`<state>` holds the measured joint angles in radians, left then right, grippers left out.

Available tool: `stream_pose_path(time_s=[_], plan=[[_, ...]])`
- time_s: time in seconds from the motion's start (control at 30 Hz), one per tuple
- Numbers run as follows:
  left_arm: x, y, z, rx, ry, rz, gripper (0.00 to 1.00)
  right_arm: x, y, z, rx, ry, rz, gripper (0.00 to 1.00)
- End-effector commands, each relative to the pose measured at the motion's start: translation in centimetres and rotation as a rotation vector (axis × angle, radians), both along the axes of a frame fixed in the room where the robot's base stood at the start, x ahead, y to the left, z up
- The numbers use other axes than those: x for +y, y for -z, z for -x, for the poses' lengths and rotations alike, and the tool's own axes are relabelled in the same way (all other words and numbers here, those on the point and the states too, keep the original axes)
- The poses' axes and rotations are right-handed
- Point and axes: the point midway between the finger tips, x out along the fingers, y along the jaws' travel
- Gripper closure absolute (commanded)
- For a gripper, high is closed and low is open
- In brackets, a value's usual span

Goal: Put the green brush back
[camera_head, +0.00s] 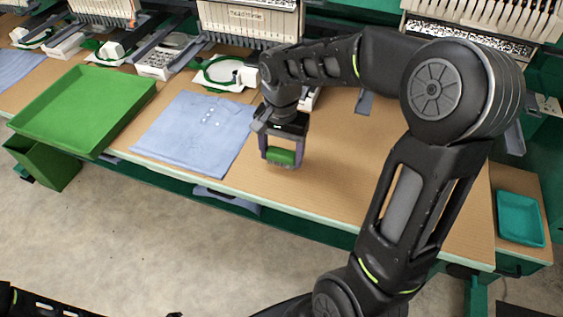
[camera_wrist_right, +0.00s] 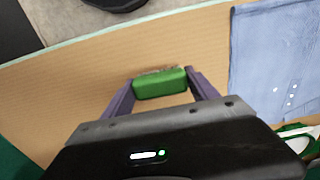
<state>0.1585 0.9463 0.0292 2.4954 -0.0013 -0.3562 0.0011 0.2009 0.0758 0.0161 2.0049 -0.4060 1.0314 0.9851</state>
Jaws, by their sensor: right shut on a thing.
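The green brush (camera_head: 281,157) is between the two fingers of my right gripper (camera_head: 281,154), which is shut on it. In the right wrist view the brush (camera_wrist_right: 160,83) shows as a green block with pale bristles along its far edge, and the purple-grey fingers of the gripper (camera_wrist_right: 159,88) touch its ends. The brush is over the tan worktable (camera_head: 333,180), right of the blue shirt; I cannot tell whether it touches the surface. My left gripper is not clearly in view; only a dark part of my arm shows at the lower left.
A folded blue shirt (camera_head: 197,131) lies left of my right gripper. A large green tray (camera_head: 84,107) is further left, with a green bin (camera_head: 45,163) below it. A teal tray (camera_head: 520,219) is at the far right. Embroidery machines (camera_head: 250,22) line the back.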

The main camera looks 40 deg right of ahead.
Motion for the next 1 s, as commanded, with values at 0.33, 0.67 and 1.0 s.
stream_pose_path(time_s=[0.33,0.67,1.0], plan=[[0.0,-0.2,0.0,0.0,0.0,0.0,0.67,0.0,3.5,0.1,0.002,0.0,-0.001,0.7],[0.0,0.0,0.0,0.0,0.0,0.0,0.67,0.0,3.9,0.0,0.0,0.0,0.0,0.7],[0.0,0.1,0.0,0.0,0.0,0.0,0.67,0.0,4.0,0.0,0.001,0.0,-0.001,0.12]])
